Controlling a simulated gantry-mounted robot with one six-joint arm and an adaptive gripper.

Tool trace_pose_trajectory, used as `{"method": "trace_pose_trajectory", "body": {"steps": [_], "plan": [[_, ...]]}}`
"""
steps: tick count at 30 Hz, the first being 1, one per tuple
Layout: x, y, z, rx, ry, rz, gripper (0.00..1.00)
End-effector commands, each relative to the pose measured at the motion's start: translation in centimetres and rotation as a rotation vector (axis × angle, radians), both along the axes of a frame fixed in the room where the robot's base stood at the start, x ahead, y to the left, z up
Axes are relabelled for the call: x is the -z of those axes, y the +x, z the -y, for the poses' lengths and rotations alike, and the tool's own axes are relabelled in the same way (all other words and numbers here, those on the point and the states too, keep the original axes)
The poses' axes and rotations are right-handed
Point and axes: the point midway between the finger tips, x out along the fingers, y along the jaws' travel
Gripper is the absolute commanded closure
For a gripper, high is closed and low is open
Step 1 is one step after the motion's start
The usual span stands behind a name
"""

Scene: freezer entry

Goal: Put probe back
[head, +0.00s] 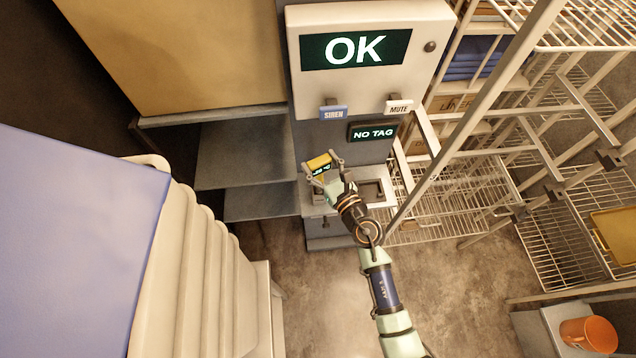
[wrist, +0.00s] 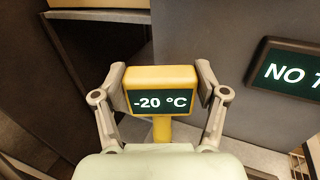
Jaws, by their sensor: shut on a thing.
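The yellow probe (head: 319,162) has a dark screen, which reads -20 °C in the wrist view (wrist: 163,102). My gripper (head: 323,168) is shut on it, with one finger at each side of its head. In the wrist view my gripper (wrist: 160,85) shows a yellow stem running down from the head; its lower end is hidden. The probe is in front of the grey post, below the alarm panel. A pale ledge (head: 386,201) with a dark recess is below and to the right of the probe. I cannot tell whether the probe touches the ledge.
The alarm panel (head: 418,62) reads OK, with a SIREN tab (head: 334,112) and a MUTE tab (head: 399,107). A small sign (head: 373,132) reads NO TAG. Wire racks (head: 560,225) stand at right, dark shelves (head: 245,155) at left. An orange cup (head: 590,334) is at lower right.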

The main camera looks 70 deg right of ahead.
Motion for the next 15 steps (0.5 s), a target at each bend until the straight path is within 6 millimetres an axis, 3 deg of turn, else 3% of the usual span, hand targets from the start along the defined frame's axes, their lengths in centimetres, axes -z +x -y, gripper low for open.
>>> {"method": "trace_pose_trajectory", "body": {"steps": [1, 8, 15], "plan": [[1.6, 0.0, 0.0, 0.0, 0.0, 0.001, 0.89], [2.3, 0.0, 0.0, -0.001, -0.002, 0.001, 0.89], [6.1, 0.0, 0.0, -0.001, -0.001, 0.001, 0.89]]}}
